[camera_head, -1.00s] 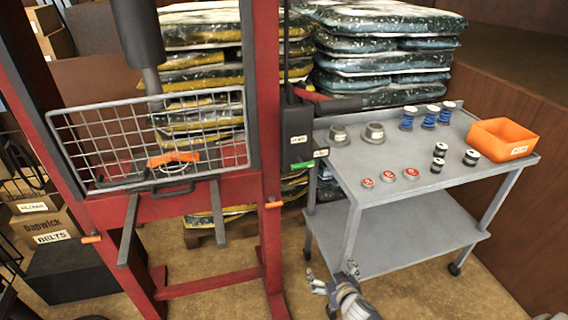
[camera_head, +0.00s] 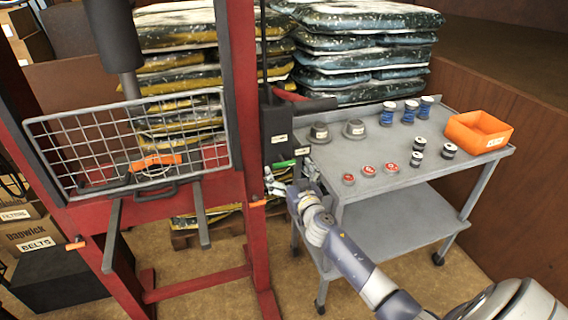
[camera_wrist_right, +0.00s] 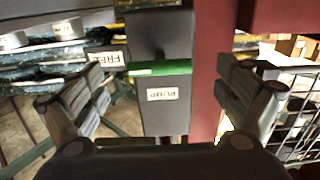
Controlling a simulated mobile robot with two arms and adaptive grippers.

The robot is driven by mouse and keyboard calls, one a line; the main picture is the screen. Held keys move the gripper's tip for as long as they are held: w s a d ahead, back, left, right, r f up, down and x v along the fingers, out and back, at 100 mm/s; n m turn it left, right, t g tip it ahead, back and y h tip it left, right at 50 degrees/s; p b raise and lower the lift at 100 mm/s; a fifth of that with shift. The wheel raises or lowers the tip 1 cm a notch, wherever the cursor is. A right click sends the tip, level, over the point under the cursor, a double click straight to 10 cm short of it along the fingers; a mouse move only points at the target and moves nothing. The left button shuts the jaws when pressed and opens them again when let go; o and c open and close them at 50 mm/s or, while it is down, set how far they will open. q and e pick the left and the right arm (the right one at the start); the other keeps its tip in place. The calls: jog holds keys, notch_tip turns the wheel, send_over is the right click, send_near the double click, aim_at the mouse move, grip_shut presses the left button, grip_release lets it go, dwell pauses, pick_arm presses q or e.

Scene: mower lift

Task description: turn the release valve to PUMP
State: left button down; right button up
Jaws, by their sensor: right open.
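The green release valve lever (camera_head: 284,165) is low on the dark pump box (camera_head: 275,122) at the press's right post. In the right wrist view the green lever (camera_wrist_right: 160,69) lies crosswise, its left end towards the FREE label (camera_wrist_right: 104,59). The PUMP label (camera_wrist_right: 162,94) is on the box, below the lever in that picture; both labels read upside down. My right gripper (camera_head: 290,180) is open just below and in front of the lever. In the wrist view its spread fingers (camera_wrist_right: 163,92) flank the box, apart from the lever. My left gripper is not in view.
A grey cart (camera_head: 392,182) with spools, cups, red-topped pieces and an orange bin (camera_head: 478,133) stands close right of the box. The red press frame (camera_head: 238,110) and its wire guard (camera_head: 130,143) are on the left. Stacked bags (camera_head: 362,50) stand behind.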

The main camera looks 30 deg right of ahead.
aim_at(285, 165)
jog(key=shift+x, duration=1.85)
jog(key=c, duration=1.1)
